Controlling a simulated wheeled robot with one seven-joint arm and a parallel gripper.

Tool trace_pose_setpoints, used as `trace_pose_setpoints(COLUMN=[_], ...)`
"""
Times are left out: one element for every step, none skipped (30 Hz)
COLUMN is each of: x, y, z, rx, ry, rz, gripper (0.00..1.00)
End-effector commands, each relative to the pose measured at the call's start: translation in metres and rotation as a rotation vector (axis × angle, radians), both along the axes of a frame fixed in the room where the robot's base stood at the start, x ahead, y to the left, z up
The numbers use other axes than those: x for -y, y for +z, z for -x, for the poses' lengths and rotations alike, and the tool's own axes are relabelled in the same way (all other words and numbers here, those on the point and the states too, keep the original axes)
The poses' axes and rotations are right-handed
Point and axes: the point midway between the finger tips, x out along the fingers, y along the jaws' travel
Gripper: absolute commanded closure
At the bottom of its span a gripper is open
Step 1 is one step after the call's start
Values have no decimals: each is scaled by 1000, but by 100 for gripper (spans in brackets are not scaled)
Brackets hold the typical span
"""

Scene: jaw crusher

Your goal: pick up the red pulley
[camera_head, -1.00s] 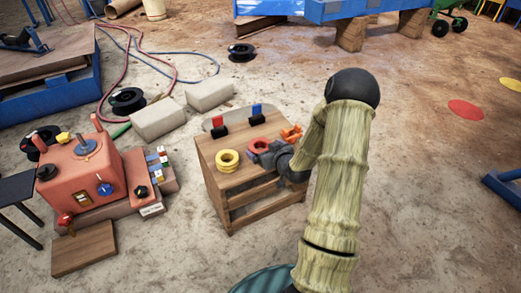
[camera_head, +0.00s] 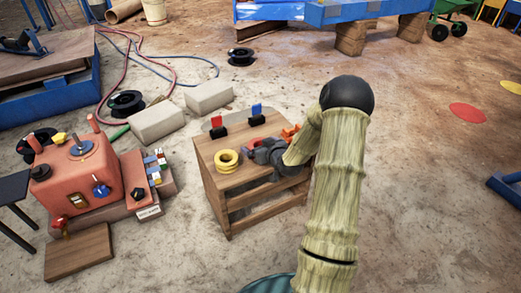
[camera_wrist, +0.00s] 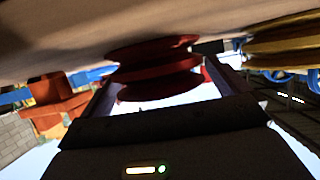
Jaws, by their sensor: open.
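The red pulley (camera_head: 253,143) lies on the wooden crate-like stand (camera_head: 233,180), mostly hidden behind my gripper (camera_head: 258,153) in the head view. In the wrist view, which looks upside down, the grooved red pulley (camera_wrist: 155,67) sits between the two spread fingers of my gripper (camera_wrist: 160,78). The jaws are open. I cannot tell whether either finger touches the pulley. The pulley appears to rest on the wooden top.
A yellow pulley (camera_head: 227,160) lies just left of my gripper; it also shows in the wrist view (camera_wrist: 285,45). Orange parts (camera_head: 290,131) are behind my wrist. Small red (camera_head: 217,126) and blue (camera_head: 257,114) pieces stand at the stand's back edge.

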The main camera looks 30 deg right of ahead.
Motion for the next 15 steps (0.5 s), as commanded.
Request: trace_pose_setpoints(x=[0, 0, 0, 0, 0, 0, 0, 0, 0, 0, 0, 0, 0, 0, 0], y=[0, 0, 0, 0, 0, 0, 0, 0, 0, 0, 0, 0, 0, 3, 3], z=[0, 0, 0, 0, 0, 0, 0, 0, 0, 0, 0, 0, 0, -1, -1], rx=[0, 0, 0, 0, 0, 0, 0, 0, 0, 0, 0, 0, 0, 7, 7], ry=[0, 0, 0, 0, 0, 0, 0, 0, 0, 0, 0, 0, 0, 1, 1], rz=[0, 0, 0, 0, 0, 0, 0, 0, 0, 0, 0, 0, 0, 2, 2], gripper=[0, 6, 14, 20, 26, 33, 39, 45, 53, 59, 65, 73, 79, 81, 81])
